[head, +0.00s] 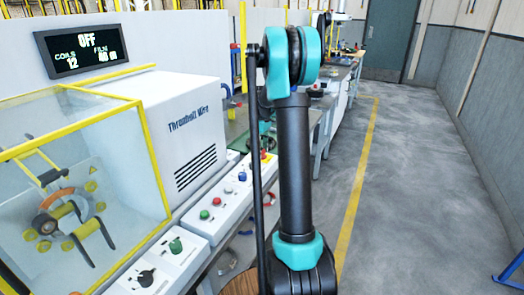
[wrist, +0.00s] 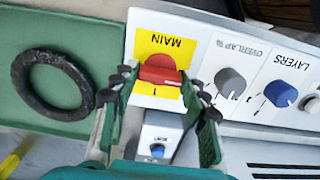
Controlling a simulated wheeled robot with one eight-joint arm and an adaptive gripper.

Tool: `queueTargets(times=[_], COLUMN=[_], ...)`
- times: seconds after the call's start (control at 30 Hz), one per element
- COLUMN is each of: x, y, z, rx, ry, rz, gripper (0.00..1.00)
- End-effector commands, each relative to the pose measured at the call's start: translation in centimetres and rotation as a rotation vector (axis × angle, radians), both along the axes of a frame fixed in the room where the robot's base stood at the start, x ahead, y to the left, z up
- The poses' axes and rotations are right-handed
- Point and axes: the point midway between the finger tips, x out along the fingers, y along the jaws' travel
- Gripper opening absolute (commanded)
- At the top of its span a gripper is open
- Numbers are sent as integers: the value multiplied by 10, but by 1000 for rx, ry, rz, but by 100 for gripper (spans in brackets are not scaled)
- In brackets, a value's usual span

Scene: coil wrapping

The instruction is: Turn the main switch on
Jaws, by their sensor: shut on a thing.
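The main switch (wrist: 158,67) is a red knob on a yellow plate marked MAIN, upside down in the wrist view. My gripper (wrist: 161,84) has one fingertip on each side of the red knob and is shut on it. Part of the knob's lower side is hidden by the fingers. In the head view the red and yellow of the main switch (head: 268,156) show just left of my arm, at the far end of the control panel. The display (head: 85,48) on the machine reads OFF, with COILS 12 below.
The overlap knob (wrist: 230,82) and the blue layers knob (wrist: 281,93) sit beside the main switch. A dark ring (wrist: 52,85) lies on a green surface. A clear yellow-edged enclosure (head: 150,155) stands at left. The floor (head: 425,190) at right is clear.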

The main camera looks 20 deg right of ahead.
Motion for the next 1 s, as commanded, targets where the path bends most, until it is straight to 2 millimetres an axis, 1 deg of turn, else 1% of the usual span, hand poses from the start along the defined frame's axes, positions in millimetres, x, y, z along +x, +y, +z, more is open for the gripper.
queueTargets(times=[0.17,0.37,1.0], x=[0,0,0], y=[0,0,0], z=[0,0,0], rx=[0,0,0], ry=[0,0,0], rz=[-61,-201,-806], gripper=[16,16,16])
